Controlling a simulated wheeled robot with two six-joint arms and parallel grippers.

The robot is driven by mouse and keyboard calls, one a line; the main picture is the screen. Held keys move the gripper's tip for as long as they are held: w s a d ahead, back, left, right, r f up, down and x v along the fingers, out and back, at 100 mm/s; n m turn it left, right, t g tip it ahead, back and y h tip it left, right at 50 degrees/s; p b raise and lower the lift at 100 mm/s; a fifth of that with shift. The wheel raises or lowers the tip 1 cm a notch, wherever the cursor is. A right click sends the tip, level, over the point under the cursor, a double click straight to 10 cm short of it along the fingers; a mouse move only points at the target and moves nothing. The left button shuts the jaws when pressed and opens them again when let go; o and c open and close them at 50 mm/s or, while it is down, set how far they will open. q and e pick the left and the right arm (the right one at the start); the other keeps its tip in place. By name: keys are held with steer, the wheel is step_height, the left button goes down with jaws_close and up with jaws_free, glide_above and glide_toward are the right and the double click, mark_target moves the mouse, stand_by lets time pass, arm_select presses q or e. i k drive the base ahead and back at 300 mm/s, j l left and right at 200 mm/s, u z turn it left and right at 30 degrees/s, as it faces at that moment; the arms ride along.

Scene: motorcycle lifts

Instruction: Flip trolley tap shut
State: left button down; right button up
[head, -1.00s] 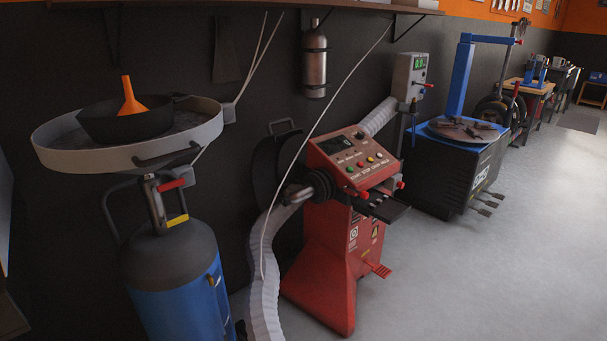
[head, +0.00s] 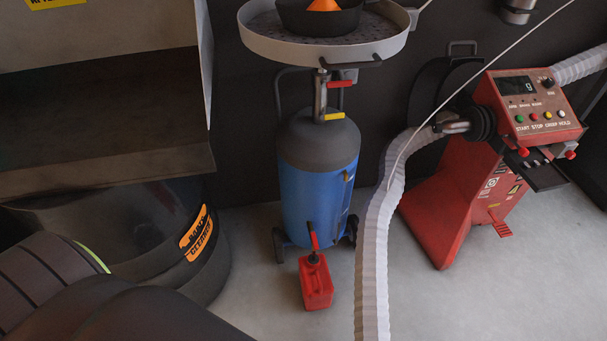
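The trolley is a blue drum with a dark top (head: 318,195) and a wide grey pan (head: 390,50) above it, in the middle of the head view. On its neck are a red lever (head: 341,84) and, lower, a yellow lever (head: 333,116), both pointing right. Low on the drum's front is another red lever (head: 313,236), tilted steeply, just above a red can (head: 316,286) on the floor. I cannot tell which lever is the tap or whether it is open. Neither gripper is in view.
A black funnel bowl with an orange part (head: 322,6) sits in the pan. A white ribbed hose (head: 375,240) runs down right of the trolley, beside a red machine (head: 440,205). A parts washer with a dark drum (head: 120,235) stands left. Floor in front is partly clear.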

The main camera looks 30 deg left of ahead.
mark_target(316, 245)
steer(key=u, duration=0.75)
